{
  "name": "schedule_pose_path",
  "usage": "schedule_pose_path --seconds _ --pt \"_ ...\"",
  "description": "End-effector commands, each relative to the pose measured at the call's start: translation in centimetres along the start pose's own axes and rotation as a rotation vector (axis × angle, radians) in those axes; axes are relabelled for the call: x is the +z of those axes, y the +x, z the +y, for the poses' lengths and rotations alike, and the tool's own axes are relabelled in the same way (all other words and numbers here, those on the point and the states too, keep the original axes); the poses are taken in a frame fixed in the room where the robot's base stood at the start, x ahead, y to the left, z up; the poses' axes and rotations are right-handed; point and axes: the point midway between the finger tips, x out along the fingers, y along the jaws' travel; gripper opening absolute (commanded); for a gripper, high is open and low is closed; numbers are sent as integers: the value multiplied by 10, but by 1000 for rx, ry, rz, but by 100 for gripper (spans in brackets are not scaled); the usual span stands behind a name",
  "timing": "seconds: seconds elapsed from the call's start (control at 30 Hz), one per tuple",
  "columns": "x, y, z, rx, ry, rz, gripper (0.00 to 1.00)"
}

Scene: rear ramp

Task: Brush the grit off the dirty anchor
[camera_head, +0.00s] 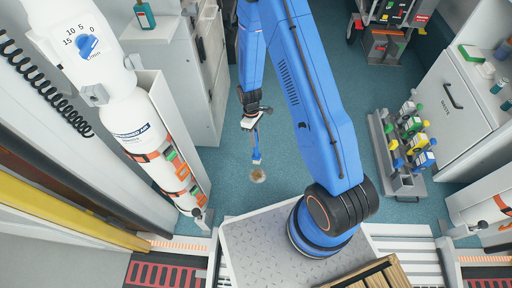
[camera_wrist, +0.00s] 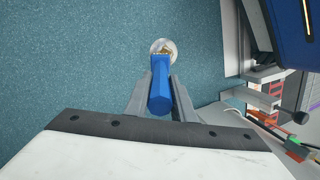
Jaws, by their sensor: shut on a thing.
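My gripper (camera_head: 256,128) points down over the teal floor and is shut on a blue-handled brush (camera_head: 257,155). In the wrist view, the two grey fingers of my gripper (camera_wrist: 160,88) clasp the blue brush (camera_wrist: 160,98) from both sides. The anchor (camera_head: 258,176) is a small round disc in the floor just beyond the brush's tip. In the wrist view the anchor (camera_wrist: 164,45) has a pale rim and brownish grit at its middle. The brush's head overlaps the anchor's near edge there, and its bristles are mostly hidden. I cannot tell whether they touch it.
A white cylinder (camera_head: 140,125) with orange straps stands at the left, near a grey cabinet (camera_head: 190,80). A rack of coloured bottles (camera_head: 408,140) stands on the floor at the right, beside a white cabinet (camera_head: 452,100). The floor around the anchor is clear.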

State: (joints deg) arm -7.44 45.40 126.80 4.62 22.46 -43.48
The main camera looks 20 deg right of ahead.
Motion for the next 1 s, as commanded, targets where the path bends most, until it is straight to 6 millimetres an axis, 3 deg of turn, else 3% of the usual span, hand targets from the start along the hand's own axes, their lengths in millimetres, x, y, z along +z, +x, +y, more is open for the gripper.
schedule_pose_path --seconds 0.1,0.3,1.0 --pt "9 13 -20 -12 -113 -52 0" --pt "17 23 -33 -19 -196 -94 0" --pt "8 73 -23 -19 -199 -95 0"
